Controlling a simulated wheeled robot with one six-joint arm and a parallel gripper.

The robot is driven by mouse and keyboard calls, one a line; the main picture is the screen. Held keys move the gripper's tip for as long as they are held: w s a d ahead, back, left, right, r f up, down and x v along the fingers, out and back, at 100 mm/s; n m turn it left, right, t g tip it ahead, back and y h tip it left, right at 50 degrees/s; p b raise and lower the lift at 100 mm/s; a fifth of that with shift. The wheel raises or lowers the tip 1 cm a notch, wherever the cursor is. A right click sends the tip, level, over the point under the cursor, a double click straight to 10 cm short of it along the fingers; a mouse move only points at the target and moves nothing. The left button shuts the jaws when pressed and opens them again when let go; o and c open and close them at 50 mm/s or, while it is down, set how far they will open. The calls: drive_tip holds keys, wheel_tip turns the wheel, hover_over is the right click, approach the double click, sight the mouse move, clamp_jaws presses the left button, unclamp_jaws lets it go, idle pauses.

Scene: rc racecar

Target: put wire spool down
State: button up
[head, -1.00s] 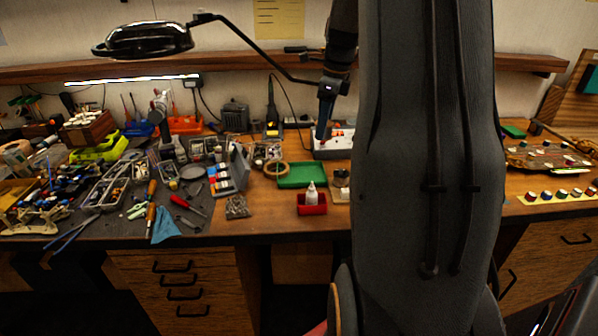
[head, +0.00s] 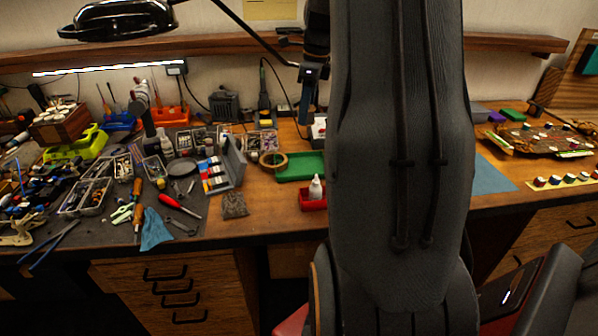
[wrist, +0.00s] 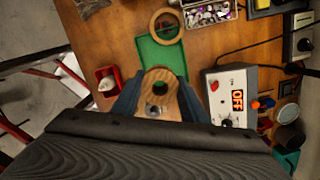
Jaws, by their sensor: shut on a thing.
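My gripper (wrist: 158,100) shows in the wrist view with its two dark blue fingers shut on the wire spool (wrist: 160,76). The spool has a tan, wood-like round face with a dark hole, and I see it from above. The fingers hide its sides. In the wrist view it overlaps the near edge of the green tray (wrist: 168,57); I cannot tell whether it touches the bench. In the head view my own arm covers the middle of the picture, and I cannot make out the spool there.
A red bin (wrist: 106,83) with a white bottle is left of the gripper in the wrist view. A white control box (wrist: 232,92) stands close on the right. A tape ring (wrist: 165,26) lies beyond. In the head view a blue sheet (head: 492,176) lies on open bench at right.

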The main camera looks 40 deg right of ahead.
drive_tip(key=b, duration=0.7)
hover_over(299, 168)
wheel_tip(299, 168, down, 7)
drive_tip(key=shift+s+d+f+p, duration=0.15)
drive_tip(key=shift+f+p, duration=0.5)
drive_tip(key=shift+f, duration=1.95)
drive_tip(key=shift+d+f+p, duration=0.1)
drive_tip(key=shift+f+p, duration=0.55)
drive_tip(key=shift+f, duration=1.9)
drive_tip(key=shift+f, duration=0.1)
drive_tip(key=o, duration=1.1)
